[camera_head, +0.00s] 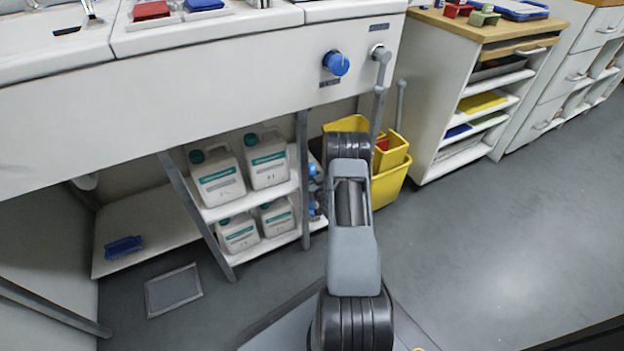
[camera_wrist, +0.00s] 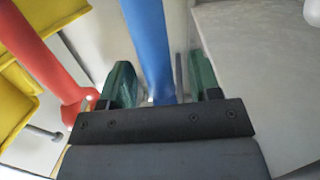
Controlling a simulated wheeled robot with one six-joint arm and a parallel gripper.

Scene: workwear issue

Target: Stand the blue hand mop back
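In the wrist view a straight blue handle (camera_wrist: 148,40), likely the blue hand mop's, runs from the top edge down between the two green fingers of my gripper (camera_wrist: 162,88). The fingers are apart, with narrow gaps seen on both sides of the handle. The mop's head is not in view, and the handle's lower end is hidden behind the gripper's dark bar. In the head view my arm hides the gripper and the blue handle.
A red handle (camera_wrist: 40,60) stands left of the gripper, beside yellow plastic. In the head view a yellow bucket (camera_head: 387,187) stands behind my arm, with grey sticks (camera_head: 400,105) near it. A rack of white canisters (camera_head: 217,178) is left. Open floor (camera_head: 480,230) lies right.

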